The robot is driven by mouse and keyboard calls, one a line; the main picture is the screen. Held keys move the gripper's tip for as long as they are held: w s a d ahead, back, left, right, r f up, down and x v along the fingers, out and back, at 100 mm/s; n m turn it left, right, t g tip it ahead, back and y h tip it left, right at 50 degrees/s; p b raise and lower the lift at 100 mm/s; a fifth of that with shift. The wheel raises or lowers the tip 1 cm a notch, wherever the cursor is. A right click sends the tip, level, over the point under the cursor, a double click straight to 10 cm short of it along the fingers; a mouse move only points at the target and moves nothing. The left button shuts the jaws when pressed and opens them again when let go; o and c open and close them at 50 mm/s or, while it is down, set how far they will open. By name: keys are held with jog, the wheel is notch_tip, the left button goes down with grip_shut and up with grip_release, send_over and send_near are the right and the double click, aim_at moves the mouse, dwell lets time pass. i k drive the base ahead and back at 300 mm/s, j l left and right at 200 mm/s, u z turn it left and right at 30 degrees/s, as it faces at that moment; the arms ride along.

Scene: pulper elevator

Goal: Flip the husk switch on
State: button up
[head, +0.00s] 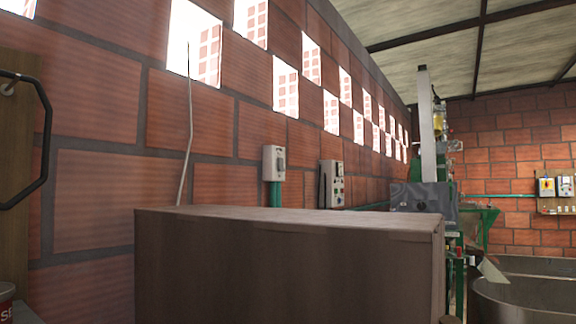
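I cannot tell which switch is the husk switch, as no label is readable. A small grey switch box (274,163) is on the brick wall left of centre, with a green conduit below it. A larger grey control box (332,184) with several small controls is on the same wall to its right. The switch positions are too small to read. My gripper is not in view.
A large brown box-like block (290,265) fills the lower middle and hides the wall below the switch boxes. A green machine (480,222) with a grey box (425,197) stands behind it. A metal basin (525,296) is at lower right. A dark bent bar (45,130) is at left.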

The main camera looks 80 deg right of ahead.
aim_at(280, 161)
jog(key=z, duration=1.4)
jog(key=j+z, duration=0.15)
jog(key=z, duration=0.2)
jog(key=j+z, duration=0.15)
jog(key=z, duration=0.2)
jog(key=j+z, duration=0.1)
jog(key=z, duration=0.3)
jog(key=i+j, duration=0.1)
jog(key=j, duration=0.15)
jog(key=i+j, duration=0.15)
jog(key=k+j, duration=0.1)
jog(key=k, duration=0.4)
jog(key=l+u, duration=0.25)
jog(key=l, duration=0.65)
jog(key=k+l+u, duration=0.2)
jog(key=l, duration=0.7)
jog(key=i+l+z, duration=0.1)
jog(key=l, duration=0.3)
jog(key=i+l, duration=0.1)
jog(key=l, duration=0.25)
jog(key=i+l+z, duration=0.15)
jog(key=l, duration=0.25)
